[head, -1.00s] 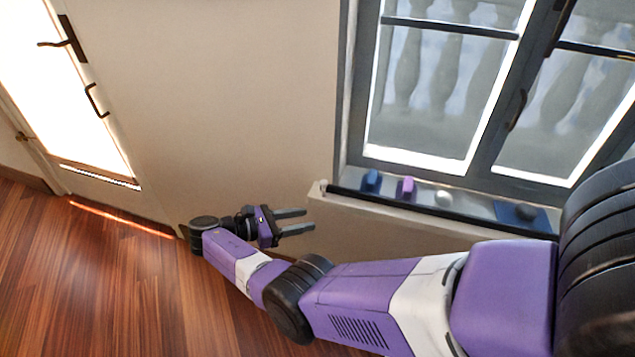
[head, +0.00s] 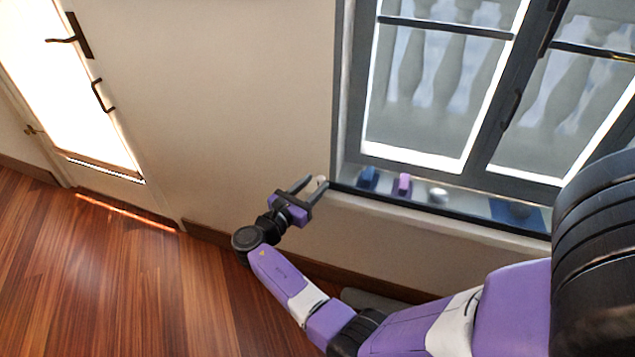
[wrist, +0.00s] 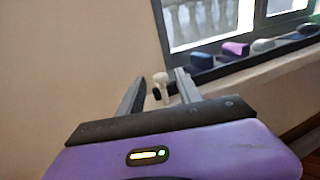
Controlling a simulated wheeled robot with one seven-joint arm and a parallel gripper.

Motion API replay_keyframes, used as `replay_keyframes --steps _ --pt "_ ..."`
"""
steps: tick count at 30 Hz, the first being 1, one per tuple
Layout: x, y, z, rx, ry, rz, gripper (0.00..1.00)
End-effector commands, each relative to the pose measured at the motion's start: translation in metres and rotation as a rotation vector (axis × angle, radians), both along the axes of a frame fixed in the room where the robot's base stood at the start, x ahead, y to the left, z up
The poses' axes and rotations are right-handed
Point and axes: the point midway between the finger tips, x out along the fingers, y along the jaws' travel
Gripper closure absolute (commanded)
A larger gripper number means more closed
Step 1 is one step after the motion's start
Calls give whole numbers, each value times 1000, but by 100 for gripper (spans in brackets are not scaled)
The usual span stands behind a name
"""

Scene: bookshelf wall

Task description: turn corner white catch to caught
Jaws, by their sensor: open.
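The white catch (wrist: 161,80) is a small pale knob at the left corner end of the window sill. In the wrist view it shows between my open fingertips, a little beyond them, with a dark piece beside its lower part. In the head view the catch (head: 321,182) is a small pale spot close to my gripper. My gripper (head: 311,184) is open and empty, its fingers pointing up at the sill's left end. My gripper also shows in the wrist view (wrist: 158,88). I cannot tell whether a finger touches the catch, nor which way it is turned.
A dark rail (head: 440,213) runs along the sill's front edge. On the sill stand a blue block (head: 368,177), a purple block (head: 402,184), a white round thing (head: 438,195) and a dark blue thing (head: 517,212). The wall left of the window is bare.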

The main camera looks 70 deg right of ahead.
Motion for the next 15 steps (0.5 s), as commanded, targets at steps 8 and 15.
replay_keyframes --steps 8,15 --pt "-4 -21 0 2 -1 -1 59" --pt "-4 -22 0 2 0 0 59"
